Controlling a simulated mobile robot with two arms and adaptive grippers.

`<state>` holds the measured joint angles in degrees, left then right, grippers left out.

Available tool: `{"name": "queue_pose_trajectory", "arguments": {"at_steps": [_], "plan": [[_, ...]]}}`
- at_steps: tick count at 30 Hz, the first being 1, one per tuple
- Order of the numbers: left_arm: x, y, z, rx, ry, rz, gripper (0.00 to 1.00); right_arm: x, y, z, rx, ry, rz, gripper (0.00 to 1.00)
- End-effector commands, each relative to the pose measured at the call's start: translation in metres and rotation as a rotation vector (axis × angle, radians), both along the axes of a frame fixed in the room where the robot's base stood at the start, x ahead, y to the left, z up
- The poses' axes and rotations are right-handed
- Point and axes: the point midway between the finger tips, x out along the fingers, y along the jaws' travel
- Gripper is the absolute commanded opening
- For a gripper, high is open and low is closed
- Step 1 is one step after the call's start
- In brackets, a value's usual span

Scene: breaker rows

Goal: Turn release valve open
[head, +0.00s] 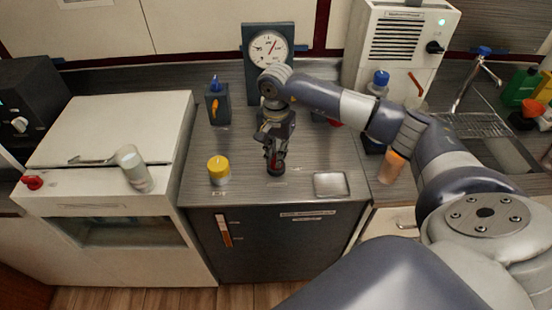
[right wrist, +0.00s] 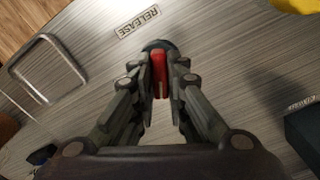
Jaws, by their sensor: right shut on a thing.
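The release valve shows in the right wrist view as a red handle (right wrist: 160,73) on a dark round base (right wrist: 155,45), beside a label reading RELEASE (right wrist: 137,22). In the head view its dark base (head: 276,171) sits on the grey worktop, mostly covered by my gripper. My right gripper (head: 275,160) points down over it. In the right wrist view the fingers (right wrist: 160,85) are shut on the red handle, one on each side. My left gripper is not in view.
A pressure gauge (head: 268,48) stands behind. A dark block with an orange lever (head: 216,106) is at back left. A yellow-topped jar (head: 218,166) stands left of the gripper, a metal tray (head: 331,185) to its right. An orange bottle (head: 391,167) stands farther right.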

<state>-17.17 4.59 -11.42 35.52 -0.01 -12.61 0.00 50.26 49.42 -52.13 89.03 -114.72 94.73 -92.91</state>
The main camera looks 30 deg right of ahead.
Motion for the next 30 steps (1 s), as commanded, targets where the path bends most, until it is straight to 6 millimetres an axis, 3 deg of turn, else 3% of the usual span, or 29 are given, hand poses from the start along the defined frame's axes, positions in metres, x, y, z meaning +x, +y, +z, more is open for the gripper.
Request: {"name": "queue_pose_trajectory", "arguments": {"at_steps": [12,30], "plan": [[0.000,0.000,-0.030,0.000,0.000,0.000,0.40,0.001,0.000,-0.002,-0.001,-0.004,-0.397,0.00],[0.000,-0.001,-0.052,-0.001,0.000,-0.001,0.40,0.001,0.000,-0.001,0.000,-0.003,-0.930,0.00]]}}
